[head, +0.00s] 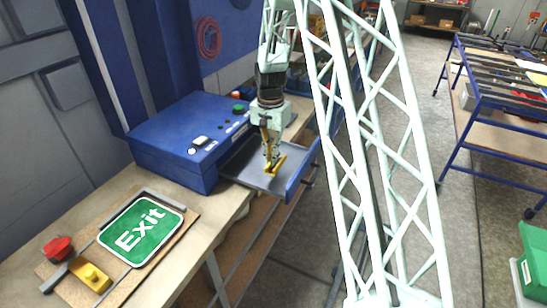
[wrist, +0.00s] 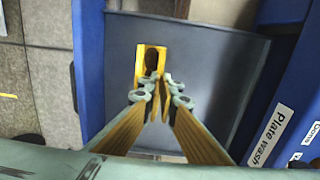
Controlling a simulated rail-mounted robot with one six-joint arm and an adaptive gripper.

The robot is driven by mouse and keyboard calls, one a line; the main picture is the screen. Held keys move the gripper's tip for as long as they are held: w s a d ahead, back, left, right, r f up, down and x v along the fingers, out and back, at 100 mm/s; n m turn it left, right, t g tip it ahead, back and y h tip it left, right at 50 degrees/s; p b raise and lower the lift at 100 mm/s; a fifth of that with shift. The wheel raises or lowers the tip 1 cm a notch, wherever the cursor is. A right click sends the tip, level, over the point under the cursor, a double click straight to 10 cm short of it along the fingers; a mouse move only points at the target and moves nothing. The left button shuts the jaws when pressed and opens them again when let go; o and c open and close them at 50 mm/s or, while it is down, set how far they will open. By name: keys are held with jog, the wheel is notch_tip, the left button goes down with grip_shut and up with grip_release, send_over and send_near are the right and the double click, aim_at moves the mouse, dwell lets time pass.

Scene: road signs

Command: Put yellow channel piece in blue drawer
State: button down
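The yellow channel piece (head: 276,168) is inside the pulled-out drawer (head: 240,173) of the blue box, low over or on its grey floor. In the wrist view the channel piece (wrist: 140,68) points away from me, and its near part is partly hidden by my fingers. My gripper (head: 269,150) reaches down into the drawer. Its fingertips (wrist: 160,80) are close together at the right side wall of the piece, with a narrow gap between them. I cannot tell whether they press on that wall. The drawer floor (wrist: 215,75) is otherwise bare.
The blue box (head: 175,140) with buttons stands on the workbench behind the drawer. A green Exit sign (head: 141,230) lies on a board at the front left, with a yellow block (head: 91,277) and a red knob (head: 58,249). A blue rack (head: 500,110) stands across the aisle.

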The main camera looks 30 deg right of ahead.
jog(key=shift+w+d+f, duration=0.1)
jog(key=shift+w+d, duration=0.7)
jog(key=shift+w, duration=0.3)
jog(key=shift+w+d+f, duration=0.1)
jog(key=shift+w+d, duration=0.65)
jog(key=shift+w, duration=0.35)
jog(key=shift+f+p, duration=0.4)
jog(key=shift+f, duration=1.35)
jog(key=shift+f, duration=0.15)
jog(key=c, duration=2.9)
grip_release()
jog(key=shift+r, duration=0.2)
jog(key=shift+r, duration=5.95)
